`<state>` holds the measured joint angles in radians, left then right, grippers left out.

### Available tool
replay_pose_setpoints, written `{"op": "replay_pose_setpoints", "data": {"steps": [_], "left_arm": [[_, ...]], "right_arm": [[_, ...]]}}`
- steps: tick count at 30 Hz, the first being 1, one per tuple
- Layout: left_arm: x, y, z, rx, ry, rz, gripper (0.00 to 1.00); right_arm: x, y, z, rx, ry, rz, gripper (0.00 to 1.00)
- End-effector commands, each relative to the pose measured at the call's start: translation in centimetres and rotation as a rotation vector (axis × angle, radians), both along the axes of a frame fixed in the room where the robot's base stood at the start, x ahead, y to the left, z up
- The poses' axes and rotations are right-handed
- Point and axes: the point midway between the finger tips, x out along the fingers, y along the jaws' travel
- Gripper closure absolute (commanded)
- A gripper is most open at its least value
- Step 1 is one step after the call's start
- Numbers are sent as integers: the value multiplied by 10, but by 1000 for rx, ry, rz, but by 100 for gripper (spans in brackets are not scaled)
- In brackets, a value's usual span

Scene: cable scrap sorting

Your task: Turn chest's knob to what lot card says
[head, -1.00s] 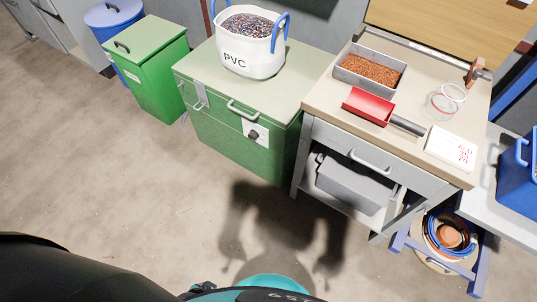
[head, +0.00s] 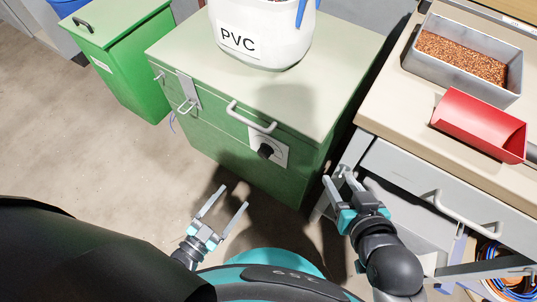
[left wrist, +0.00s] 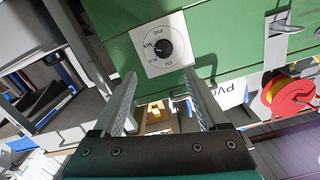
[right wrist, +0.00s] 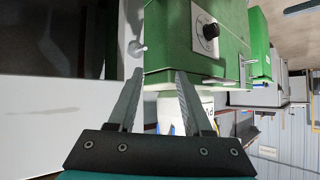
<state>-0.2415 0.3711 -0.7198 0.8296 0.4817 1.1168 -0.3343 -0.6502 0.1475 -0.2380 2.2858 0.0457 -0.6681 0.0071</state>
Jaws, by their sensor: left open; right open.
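The green chest (head: 225,158) stands ahead of me. Its black knob (head: 266,151) sits on a white dial plate (head: 284,153) on the front, below the handle. The knob also shows in the left wrist view (left wrist: 164,47) and the right wrist view (right wrist: 211,30). Small lettering rings the knob; PVC is one label, but I cannot tell the pointer's setting. My left gripper (head: 228,204) is open and empty, below and left of the knob. My right gripper (head: 338,178) is open and empty, right of the chest's front. The lot card is out of view now.
A white PVC bag (head: 262,35) stands on the chest lid. A latch (head: 188,92) and a handle (head: 250,118) stick out of its front. The workbench (head: 390,105) with a granule tray (head: 462,58) and red scoop (head: 480,124) is close on the right.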

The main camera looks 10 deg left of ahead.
Motion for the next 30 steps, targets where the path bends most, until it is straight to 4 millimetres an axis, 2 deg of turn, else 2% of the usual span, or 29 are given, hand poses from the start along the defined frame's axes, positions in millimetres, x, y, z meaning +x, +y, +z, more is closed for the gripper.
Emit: {"op": "replay_pose_setpoints", "data": {"steps": [4,7,18,30], "left_arm": [[1,3,1,-2,-46,1,24],[10,1,3,-3,-53,2,24],[74,-24,3,-7,-53,2,24],[123,-41,2,-5,-50,1,24]], "right_arm": [[1,2,9,13,-28,3,50],[1,4,11,21,-42,3,50],[5,21,17,110,-196,13,50],[0,37,32,231,-389,8,50]]}}
